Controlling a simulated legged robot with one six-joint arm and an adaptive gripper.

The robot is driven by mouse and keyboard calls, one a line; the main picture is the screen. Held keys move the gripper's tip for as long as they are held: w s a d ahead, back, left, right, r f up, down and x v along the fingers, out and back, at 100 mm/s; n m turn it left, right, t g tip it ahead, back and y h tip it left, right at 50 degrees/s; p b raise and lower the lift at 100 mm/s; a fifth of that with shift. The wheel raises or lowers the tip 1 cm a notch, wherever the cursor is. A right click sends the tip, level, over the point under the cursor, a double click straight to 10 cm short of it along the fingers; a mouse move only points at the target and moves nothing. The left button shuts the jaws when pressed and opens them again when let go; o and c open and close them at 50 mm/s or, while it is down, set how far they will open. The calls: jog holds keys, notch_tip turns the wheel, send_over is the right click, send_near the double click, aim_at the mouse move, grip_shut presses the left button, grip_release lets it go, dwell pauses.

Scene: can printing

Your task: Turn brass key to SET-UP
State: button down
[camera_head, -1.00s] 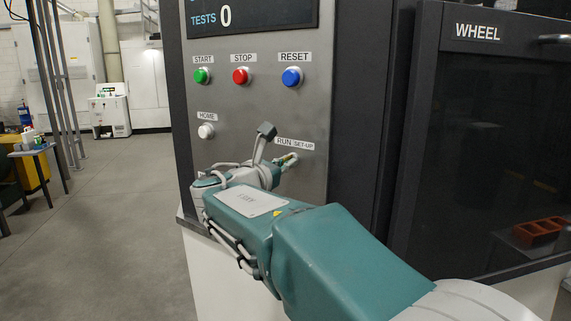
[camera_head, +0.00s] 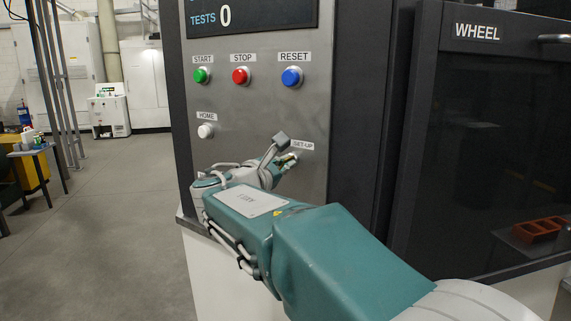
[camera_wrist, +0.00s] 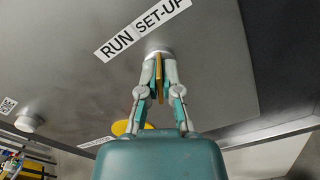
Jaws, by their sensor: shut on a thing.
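The brass key (camera_wrist: 159,78) stands in its round switch under the RUN SET-UP label (camera_wrist: 143,28) in the wrist view. My gripper (camera_wrist: 159,88) is shut on the key, with a finger on each side of it. In the head view my gripper (camera_head: 288,160) is at the panel just below the SET-UP label (camera_head: 303,146). My wrist hides the RUN part of the label there, and the key is mostly hidden. Which label word the key points to is hard to tell.
The grey panel (camera_head: 240,110) carries green START (camera_head: 202,76), red STOP (camera_head: 241,76), blue RESET (camera_head: 291,77) and white HOME (camera_head: 206,131) buttons. A display reading TESTS 0 (camera_head: 225,17) is above. A dark WHEEL cabinet (camera_head: 480,130) stands to the right. Open floor lies left.

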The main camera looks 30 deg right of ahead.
jog(key=shift+f, duration=0.2)
jog(key=c, duration=0.8)
grip_release()
jog(key=shift+c, duration=0.2)
jog(key=shift+a+r, duration=0.1)
jog(key=v, duration=1.2)
